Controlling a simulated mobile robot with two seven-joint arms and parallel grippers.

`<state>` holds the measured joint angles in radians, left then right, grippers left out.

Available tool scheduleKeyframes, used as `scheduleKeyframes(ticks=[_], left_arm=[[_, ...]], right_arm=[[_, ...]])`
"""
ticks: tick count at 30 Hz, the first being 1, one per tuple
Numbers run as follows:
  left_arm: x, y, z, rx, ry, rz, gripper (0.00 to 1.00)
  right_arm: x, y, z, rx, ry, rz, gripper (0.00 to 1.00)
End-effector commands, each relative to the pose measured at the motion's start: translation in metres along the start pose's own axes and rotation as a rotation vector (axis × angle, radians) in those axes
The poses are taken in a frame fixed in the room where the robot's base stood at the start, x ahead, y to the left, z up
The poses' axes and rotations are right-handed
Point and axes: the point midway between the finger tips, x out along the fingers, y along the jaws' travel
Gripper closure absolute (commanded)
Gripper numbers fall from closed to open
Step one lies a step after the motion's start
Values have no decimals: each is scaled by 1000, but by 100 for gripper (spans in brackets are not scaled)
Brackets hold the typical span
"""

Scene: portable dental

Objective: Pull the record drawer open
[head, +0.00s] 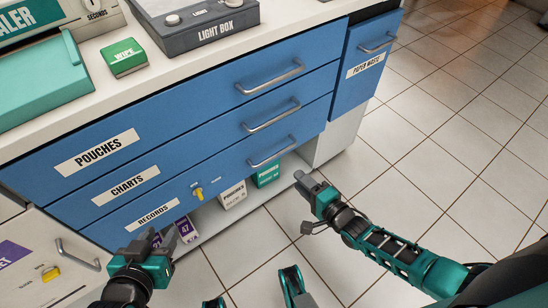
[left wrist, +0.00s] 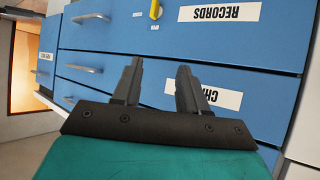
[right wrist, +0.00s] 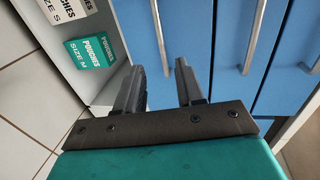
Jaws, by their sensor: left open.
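The record drawer (head: 228,172) is the lowest blue drawer, labelled RECORDS, and looks closed. Its metal bar handle (head: 271,151) is towards its right end. A yellow key (head: 197,192) sits in its front. The drawer also shows upside down in the left wrist view (left wrist: 190,35). My left gripper (head: 162,238) is open and empty, in front of the drawer's lower left. My right gripper (head: 308,182) is open and empty, below and right of the handle. In the right wrist view the handle (right wrist: 161,38) lies ahead, its line between the two fingers, apart from them.
The CHARTS drawer (head: 175,166) and POUCHES drawer (head: 190,110) above look closed. Pouch boxes (head: 233,194) stand on an open shelf below. A white cabinet (head: 45,255) with a handle is at the left. Tiled floor (head: 430,150) to the right is clear.

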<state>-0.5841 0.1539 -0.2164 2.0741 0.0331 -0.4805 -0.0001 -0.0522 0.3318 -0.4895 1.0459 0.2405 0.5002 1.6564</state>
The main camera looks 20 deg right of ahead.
Motion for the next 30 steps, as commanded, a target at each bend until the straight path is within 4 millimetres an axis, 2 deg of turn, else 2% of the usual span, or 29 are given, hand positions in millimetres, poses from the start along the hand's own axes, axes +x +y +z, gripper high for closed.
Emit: scheduleKeyframes(ticks=[5,11,18,23,30], left_arm=[[4,1,12,-1,-8,2,57],[13,3,30,-3,-29,10,57],[20,9,28,-14,-16,24,57],[22,13,24,-19,-9,34,57],[22,14,23,-18,-9,36,57]], right_arm=[[26,1,1,1,-1,-4,62],[70,2,1,0,0,-4,62],[110,2,1,-1,-1,-2,62],[122,1,1,-1,-1,1,62],[125,0,1,-1,-1,2,62]])
